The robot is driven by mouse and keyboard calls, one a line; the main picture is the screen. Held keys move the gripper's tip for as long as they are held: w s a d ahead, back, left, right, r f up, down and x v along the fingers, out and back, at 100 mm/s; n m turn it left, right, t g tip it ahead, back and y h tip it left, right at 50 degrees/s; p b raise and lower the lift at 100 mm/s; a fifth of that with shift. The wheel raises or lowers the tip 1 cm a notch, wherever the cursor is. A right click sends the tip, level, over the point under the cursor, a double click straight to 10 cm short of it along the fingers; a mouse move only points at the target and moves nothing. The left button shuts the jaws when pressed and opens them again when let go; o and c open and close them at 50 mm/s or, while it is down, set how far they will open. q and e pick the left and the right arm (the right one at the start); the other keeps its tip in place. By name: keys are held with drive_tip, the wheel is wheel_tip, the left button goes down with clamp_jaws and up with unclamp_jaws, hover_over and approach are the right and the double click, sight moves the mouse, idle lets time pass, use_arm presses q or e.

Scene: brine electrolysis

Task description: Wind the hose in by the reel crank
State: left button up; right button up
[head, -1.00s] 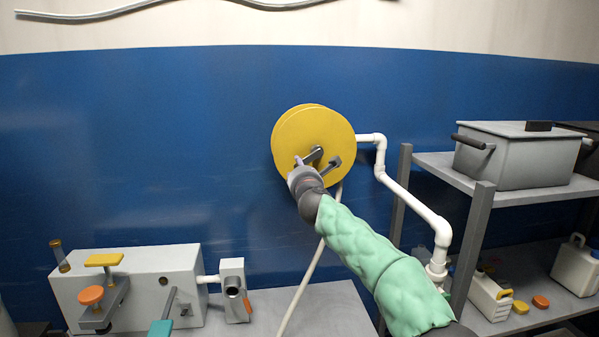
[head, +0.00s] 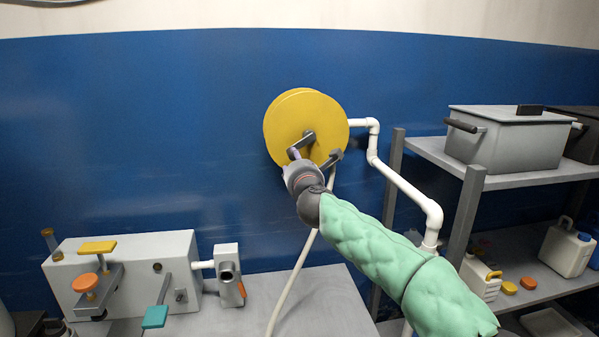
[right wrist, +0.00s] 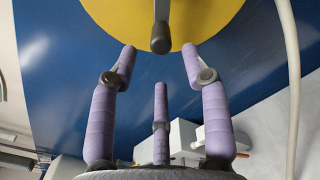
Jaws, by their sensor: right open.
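The yellow reel (head: 288,122) is on the blue wall, with a dark grey crank (head: 303,143) on its face. The pale hose (head: 304,258) hangs from the reel down past the bench; it also shows in the right wrist view (right wrist: 292,60). My right gripper (head: 297,164) is just in front of the crank, below the hub. In the right wrist view its purple fingers (right wrist: 160,70) are spread and empty, and the crank's dark handle end (right wrist: 160,38) is just beyond the fingertips. The fingers look apart from the handle. My left gripper is out of view.
A white pipe (head: 404,188) runs from beside the reel down to the right. A shelf rack (head: 520,178) with a grey lidded bin (head: 508,142) and white jugs (head: 568,249) stands at right. A grey machine (head: 128,262) with a teal-ended lever sits on the bench (head: 320,300) at lower left.

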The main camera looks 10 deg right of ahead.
drive_tip(key=shift+s+d, duration=0.1)
drive_tip(key=shift+s, duration=2.4)
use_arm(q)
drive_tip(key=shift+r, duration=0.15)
